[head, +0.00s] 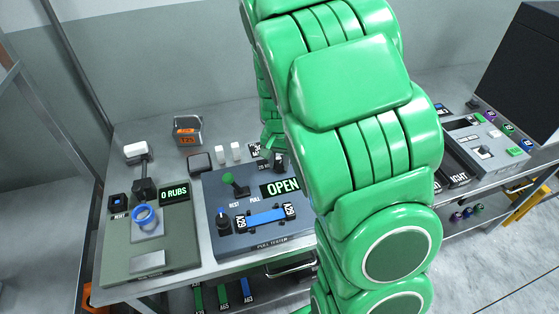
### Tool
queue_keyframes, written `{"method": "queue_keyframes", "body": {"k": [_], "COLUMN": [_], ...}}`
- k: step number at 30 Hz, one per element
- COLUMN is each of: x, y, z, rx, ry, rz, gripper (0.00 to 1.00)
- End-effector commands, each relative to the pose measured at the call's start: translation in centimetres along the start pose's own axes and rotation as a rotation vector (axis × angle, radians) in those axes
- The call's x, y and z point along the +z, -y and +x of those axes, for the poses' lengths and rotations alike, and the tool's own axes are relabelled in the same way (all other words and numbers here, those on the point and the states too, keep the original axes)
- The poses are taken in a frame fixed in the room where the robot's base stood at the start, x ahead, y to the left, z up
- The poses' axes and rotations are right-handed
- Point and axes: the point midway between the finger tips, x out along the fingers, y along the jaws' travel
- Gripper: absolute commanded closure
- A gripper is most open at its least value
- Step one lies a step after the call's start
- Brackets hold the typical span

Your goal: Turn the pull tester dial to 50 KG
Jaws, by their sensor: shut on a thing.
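The pull tester (259,242) is a dark grey-blue box on the table, left of my arm. Its dial (281,160) is a small dark knob at the back right, beside white-on-black labels partly covered by my arm. I cannot read the dial's setting. My gripper (272,138) is at the dial, largely hidden behind my green arm, and is shut on it. The tester's display (283,187) reads OPEN. A green-topped lever (230,179) stands by the REST and PULL marks.
A rub tester (176,250) with a 0 RUBS display stands at the left. A grey container (187,130) with an orange label and several small white pieces are behind. A button panel (487,143) is at the right. My arm covers the middle.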

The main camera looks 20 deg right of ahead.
Motion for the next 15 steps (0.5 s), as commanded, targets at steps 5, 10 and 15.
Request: {"method": "queue_keyframes", "body": {"k": [5, 10, 15], "x": [-0.12, -0.12, -0.12], "y": [0.05, 0.05, 0.06], "z": [-0.09, -0.09, -0.10], "rx": [-0.002, -0.002, -0.002], "ry": [-0.004, -0.004, -0.004], "rz": [0.040, 0.053, 0.053], "gripper": [0.97, 0.97, 0.97]}}
